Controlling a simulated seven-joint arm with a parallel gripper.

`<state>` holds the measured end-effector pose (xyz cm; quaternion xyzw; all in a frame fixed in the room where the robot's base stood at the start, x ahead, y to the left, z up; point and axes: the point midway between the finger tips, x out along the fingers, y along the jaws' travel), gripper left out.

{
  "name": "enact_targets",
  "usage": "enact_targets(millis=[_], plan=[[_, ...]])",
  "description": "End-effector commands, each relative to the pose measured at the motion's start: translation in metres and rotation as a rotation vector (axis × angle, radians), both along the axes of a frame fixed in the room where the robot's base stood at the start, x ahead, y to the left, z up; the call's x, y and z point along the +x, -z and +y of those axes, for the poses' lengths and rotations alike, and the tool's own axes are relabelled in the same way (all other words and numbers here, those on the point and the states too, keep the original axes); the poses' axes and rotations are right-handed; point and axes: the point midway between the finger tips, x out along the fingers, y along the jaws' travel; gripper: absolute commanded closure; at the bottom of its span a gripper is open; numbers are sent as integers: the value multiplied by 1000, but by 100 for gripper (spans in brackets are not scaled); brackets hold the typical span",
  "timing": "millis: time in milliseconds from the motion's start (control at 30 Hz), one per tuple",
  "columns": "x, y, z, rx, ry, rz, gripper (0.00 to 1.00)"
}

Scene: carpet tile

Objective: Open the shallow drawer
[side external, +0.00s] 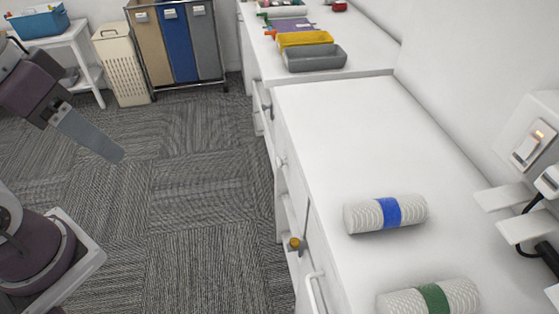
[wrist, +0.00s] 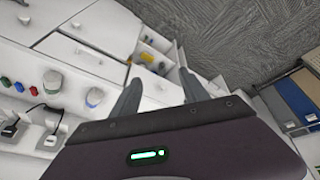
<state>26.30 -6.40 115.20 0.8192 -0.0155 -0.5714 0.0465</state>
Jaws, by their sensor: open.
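A white cabinet (side external: 335,130) runs along the right of the side view, its front face turned left. Its front is seen at a steep angle, with a brass-coloured knob (side external: 295,243) and a white bar handle (side external: 314,292) low in the picture. I cannot tell which front is the shallow drawer or how far any is out. My gripper (side external: 119,155) is left of the cabinet over the carpet, clear of it. In the wrist view my gripper (wrist: 159,77) has its two fingers apart with nothing held. Beyond them is a white compartment (wrist: 153,43) with small coloured items.
Two white rolls, one with a blue band (side external: 387,213) and one with a green band (side external: 432,298), lie on the cabinet top. Grey (side external: 315,58) and yellow (side external: 304,39) trays sit farther back. A laundry sorter (side external: 178,45) stands behind. Carpet (side external: 190,190) between is clear.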

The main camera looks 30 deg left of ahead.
Motion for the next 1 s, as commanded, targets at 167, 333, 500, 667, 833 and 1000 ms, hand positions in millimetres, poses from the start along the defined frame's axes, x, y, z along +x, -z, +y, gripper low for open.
enact_targets(millis=[167, 333, 500, 667, 833, 1000], plan=[[36, 17, -54, -341, -106, 432, 47], [108, 34, -96, -779, -288, 797, 47], [207, 85, -96, -1265, -567, 1023, 47], [281, 186, -54, -1696, -924, 1058, 47], [298, 292, -7, -1965, -1254, 952, 47], [296, 330, 8, -2036, -1377, 885, 47]])
